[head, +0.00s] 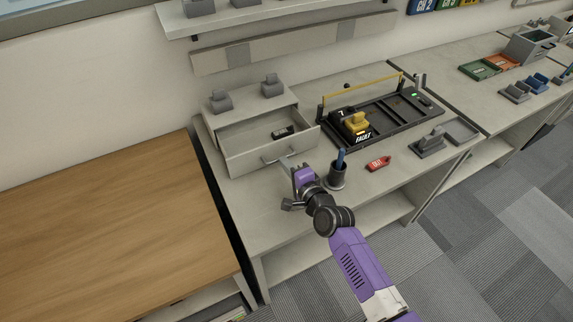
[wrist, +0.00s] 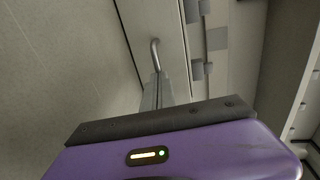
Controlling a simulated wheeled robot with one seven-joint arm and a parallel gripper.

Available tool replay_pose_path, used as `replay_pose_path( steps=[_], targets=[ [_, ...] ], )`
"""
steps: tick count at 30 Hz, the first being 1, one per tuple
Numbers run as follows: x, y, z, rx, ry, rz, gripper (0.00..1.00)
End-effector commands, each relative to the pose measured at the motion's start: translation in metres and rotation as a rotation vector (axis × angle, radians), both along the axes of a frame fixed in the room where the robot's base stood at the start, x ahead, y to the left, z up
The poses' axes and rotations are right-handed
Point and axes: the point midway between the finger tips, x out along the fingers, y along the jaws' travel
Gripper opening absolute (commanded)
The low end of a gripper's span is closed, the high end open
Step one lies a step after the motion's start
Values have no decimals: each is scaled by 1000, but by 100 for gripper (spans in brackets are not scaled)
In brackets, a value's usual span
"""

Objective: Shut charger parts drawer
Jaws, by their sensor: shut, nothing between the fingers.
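The charger parts drawer (head: 246,156) is a pale grey drawer pulled out of a low cabinet (head: 262,103) on the workbench. A small dark item (head: 283,132) lies inside it. The drawer's bar handle (head: 270,157) is on its front face; the handle (wrist: 154,52) also shows in the wrist view. My gripper (head: 286,163) is shut and empty, with its fingertips right at the handle and drawer front. In the wrist view the closed fingers (wrist: 158,84) point at the drawer front beside the handle. I cannot tell whether they touch.
A dark cup with a blue tool (head: 338,172) and a red tag (head: 378,163) stand right of my gripper. A black charger tray (head: 396,118) with a yellow radio (head: 355,125) lies behind them. A wooden table (head: 95,215) is at the left, across a narrow gap.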

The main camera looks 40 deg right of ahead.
Motion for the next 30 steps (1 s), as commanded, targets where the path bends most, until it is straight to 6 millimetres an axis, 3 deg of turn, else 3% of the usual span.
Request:
replay_pose_path(
  steps=[18, 24, 30],
  targets=[
    [118, -29, -3, -1, -3, -1, 0],
    [135, -32, 0, -1, -1, 0, 0],
    [137, -32, 2, -1, -3, 1, 0]
  ],
)
